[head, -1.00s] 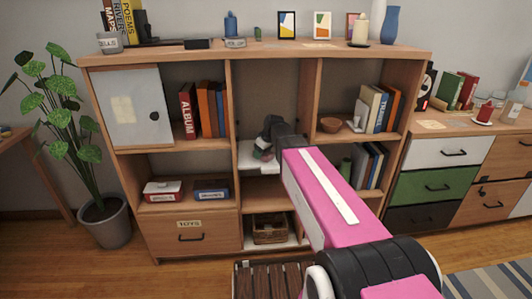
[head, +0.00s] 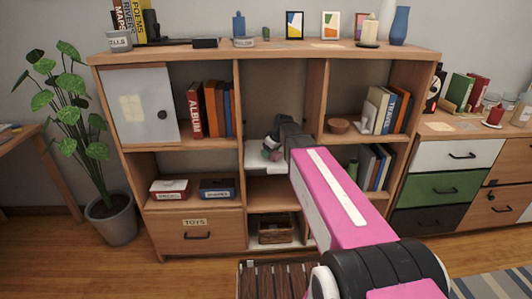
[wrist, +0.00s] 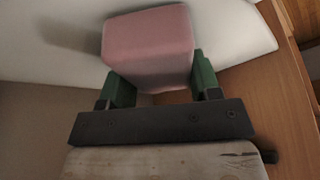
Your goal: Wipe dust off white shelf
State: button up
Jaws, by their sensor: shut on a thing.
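The white shelf (head: 256,157) is a pale board in the middle column of the wooden bookcase; it also fills the top of the wrist view (wrist: 233,22). My gripper (head: 271,150) is inside that middle compartment, at the white shelf. In the wrist view its green fingers (wrist: 160,82) are shut on a pink block (wrist: 148,45), which looks like a sponge. The block lies over the white surface; I cannot tell whether it presses on it. A darker patch shows beside the block; I cannot tell dust from shadow.
Upright wooden panels (wrist: 288,100) bound the compartment closely. A basket (head: 275,230) is below. A dark slatted item (head: 278,277) stands on the floor in front.

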jog(key=shift+d+f, duration=0.15)
jog(key=shift+d, duration=4.3)
jog(key=shift+w, duration=1)
jog(key=shift+a, duration=6.05)
jog(key=shift+d, duration=0.1)
